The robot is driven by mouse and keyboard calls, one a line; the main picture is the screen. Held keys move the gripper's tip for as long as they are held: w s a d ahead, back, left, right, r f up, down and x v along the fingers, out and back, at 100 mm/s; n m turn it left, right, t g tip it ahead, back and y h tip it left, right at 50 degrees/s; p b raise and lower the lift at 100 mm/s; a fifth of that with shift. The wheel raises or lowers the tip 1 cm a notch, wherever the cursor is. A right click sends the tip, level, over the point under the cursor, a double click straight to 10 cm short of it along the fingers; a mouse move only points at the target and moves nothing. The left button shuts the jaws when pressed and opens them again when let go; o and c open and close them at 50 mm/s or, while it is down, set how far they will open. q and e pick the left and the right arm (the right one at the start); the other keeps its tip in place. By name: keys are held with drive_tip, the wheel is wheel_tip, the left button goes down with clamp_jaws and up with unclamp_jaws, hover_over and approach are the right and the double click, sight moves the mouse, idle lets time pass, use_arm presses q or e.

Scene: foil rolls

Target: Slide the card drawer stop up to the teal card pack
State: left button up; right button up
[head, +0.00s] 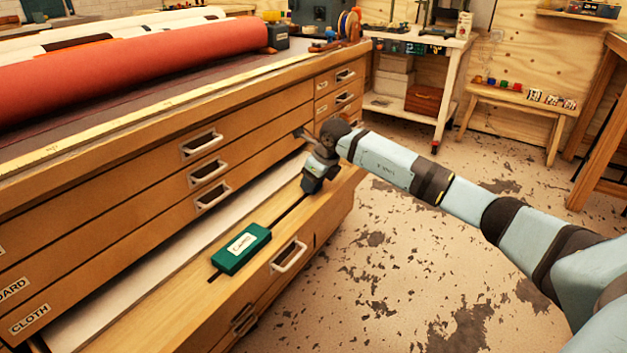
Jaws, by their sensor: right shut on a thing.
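The teal card pack (241,249), a flat green box with a white label, lies on the light wood of an open drawer (262,224). It sits across a dark slot that runs lengthwise along the drawer. My right gripper (314,179) points down over the slot, up and to the right of the pack, and is shut. The card drawer stop is mostly hidden at its fingertips; dark stop and dark fingers are hard to tell apart. A clear stretch of slot separates gripper and pack. My left gripper is out of view.
The open drawer belongs to a wide wooden cabinet (150,165) with several shut drawers above and a red roll (130,62) on top. A drawer handle (289,255) sticks out in front. A white cart (420,85) and a low bench (520,98) stand behind. The floor at right is free.

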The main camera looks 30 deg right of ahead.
sight(279, 215)
drive_tip(key=shift+s+a+r, duration=0.1)
drive_tip(key=shift+a, duration=0.15)
drive_tip(key=a+p, duration=0.1)
drive_tip(key=a, duration=0.1)
drive_tip(key=s+a+p, duration=0.1)
drive_tip(key=a, duration=0.1)
drive_tip(key=s+a+p, duration=0.1)
drive_tip(key=p, duration=0.1)
drive_tip(key=shift+s+a+r, duration=0.25)
drive_tip(key=shift+a, duration=0.15)
drive_tip(key=a, duration=0.1)
drive_tip(key=s+a+p, duration=0.1)
drive_tip(key=a, duration=0.1)
drive_tip(key=s+a, duration=0.1)
drive_tip(key=a, duration=0.1)
drive_tip(key=shift+a+f+p, duration=0.15)
drive_tip(key=shift+f+p, duration=0.05)
drive_tip(key=shift+p, duration=0.15)
drive_tip(key=shift+s+a+f, duration=0.15)
drive_tip(key=shift+s+a, duration=0.1)
drive_tip(key=shift+a, duration=0.2)
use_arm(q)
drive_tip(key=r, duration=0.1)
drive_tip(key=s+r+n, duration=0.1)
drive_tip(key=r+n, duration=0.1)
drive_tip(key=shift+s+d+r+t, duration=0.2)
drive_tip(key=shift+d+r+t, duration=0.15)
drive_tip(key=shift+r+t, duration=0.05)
use_arm(e)
drive_tip(key=o, duration=1.3)
